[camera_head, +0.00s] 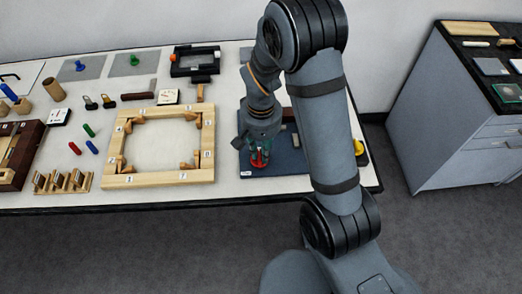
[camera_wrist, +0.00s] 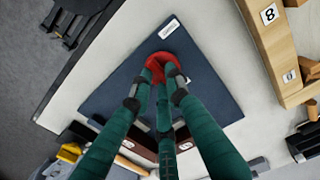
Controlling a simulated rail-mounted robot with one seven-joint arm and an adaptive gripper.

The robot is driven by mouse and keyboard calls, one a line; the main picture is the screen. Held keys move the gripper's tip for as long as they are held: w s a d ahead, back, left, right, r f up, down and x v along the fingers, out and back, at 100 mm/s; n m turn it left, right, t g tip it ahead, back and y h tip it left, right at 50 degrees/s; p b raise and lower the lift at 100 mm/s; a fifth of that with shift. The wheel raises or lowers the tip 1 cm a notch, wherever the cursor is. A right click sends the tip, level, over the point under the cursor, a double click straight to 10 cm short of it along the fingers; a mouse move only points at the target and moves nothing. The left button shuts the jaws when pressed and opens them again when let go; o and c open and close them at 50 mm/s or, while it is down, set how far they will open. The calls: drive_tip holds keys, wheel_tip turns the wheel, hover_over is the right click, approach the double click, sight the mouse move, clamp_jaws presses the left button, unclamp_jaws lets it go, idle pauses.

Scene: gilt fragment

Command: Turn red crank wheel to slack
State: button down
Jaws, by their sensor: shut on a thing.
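The red crank wheel (camera_wrist: 157,59) sits on a dark blue base plate (camera_wrist: 205,95) on the table. In the wrist view my gripper (camera_wrist: 162,76) points down at the wheel, with its green fingers closed around the wheel's red part. The fingers cover much of the wheel. In the head view the wheel (camera_head: 260,158) shows as a small red spot under my gripper (camera_head: 259,150), near the front edge of the blue plate (camera_head: 290,162). A small white label (camera_wrist: 168,28) lies on the plate near one corner. The wheel's exact turn angle cannot be told.
A light wooden frame (camera_head: 158,180) with number tags lies left of the plate. A yellow object (camera_head: 359,147) is at the plate's right, partly behind my arm. A dark brown block (camera_wrist: 137,143) is by the plate. The table's front edge is close.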

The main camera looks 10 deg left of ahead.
sight(261, 155)
drive_tip(key=c, duration=1.7)
unclamp_jaws()
drive_tip(key=shift+o, duration=0.2)
wheel_tip(261, 155, up, 12)
wheel_tip(261, 155, down, 12)
drive_tip(key=shift+f, duration=0.1)
drive_tip(key=shift+r, duration=0.2)
